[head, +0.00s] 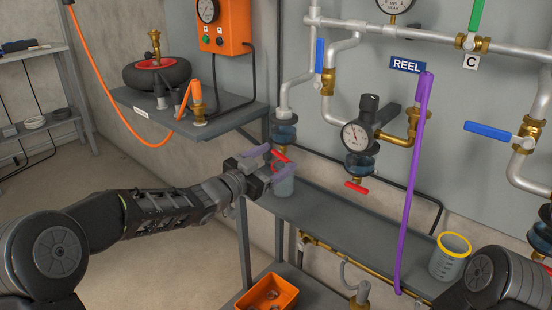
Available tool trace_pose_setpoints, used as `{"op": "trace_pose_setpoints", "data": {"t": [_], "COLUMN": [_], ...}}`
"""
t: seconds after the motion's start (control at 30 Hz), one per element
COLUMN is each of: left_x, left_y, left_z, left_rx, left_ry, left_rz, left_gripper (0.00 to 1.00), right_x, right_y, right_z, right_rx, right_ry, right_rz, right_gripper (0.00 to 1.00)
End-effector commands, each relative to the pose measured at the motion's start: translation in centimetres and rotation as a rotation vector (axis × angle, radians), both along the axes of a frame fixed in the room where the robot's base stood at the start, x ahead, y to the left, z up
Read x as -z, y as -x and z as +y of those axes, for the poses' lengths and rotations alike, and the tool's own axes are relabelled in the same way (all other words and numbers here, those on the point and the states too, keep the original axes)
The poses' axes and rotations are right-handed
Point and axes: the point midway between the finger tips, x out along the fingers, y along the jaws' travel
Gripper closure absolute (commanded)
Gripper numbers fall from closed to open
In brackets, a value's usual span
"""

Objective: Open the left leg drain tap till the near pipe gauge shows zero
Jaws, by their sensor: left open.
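The left pipe leg (284,100) ends in a blue bowl (284,133), with a red drain tap handle (279,155) below it. My left gripper (271,158) is open right at this red handle; its fingers partly hide the tap. I cannot tell whether they touch it. A clear cup (283,185) stands on the shelf below, partly behind the gripper. A pipe gauge (396,4) is cut off by the top edge and its needle cannot be read. Another gauge (355,135) sits on the black regulator; its reading is too small to tell. My right gripper is not in view.
A second red tap (356,187) hangs under the regulator. A purple hose (413,180) hangs down in front of the shelf (345,215). A yellow-rimmed beaker (450,257) stands at right. An orange bin (268,297) is below. The left side shelf (230,112) juts out above my left arm.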

Motion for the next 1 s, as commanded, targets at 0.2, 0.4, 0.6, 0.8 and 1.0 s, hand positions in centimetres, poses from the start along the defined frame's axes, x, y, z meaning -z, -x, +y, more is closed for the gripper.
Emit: {"op": "trace_pose_setpoints", "data": {"t": [0.2, 0.4, 0.6, 0.8, 1.0], "left_x": [-0.3, -0.2, 0.0, 0.0, -2.2], "left_y": [2.6, 5.0, 5.8, 5.7, 5.5], "left_z": [2.1, 3.8, 4.2, 4.2, 5.7], "left_rx": [-0.003, -0.002, 0.000, 0.000, -0.027], "left_ry": [0.000, -0.001, 0.000, 0.000, -0.002], "left_rz": [-0.001, -0.001, -0.001, -0.001, -0.007], "left_gripper": [0.25, 0.25, 0.25, 0.28, 0.44], "right_x": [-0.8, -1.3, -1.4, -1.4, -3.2], "right_y": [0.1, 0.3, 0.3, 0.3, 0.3], "right_z": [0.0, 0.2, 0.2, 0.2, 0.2], "right_rx": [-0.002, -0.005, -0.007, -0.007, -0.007], "right_ry": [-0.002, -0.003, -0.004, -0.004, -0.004], "right_rz": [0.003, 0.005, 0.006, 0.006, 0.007], "right_gripper": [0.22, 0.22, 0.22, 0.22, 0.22]}}
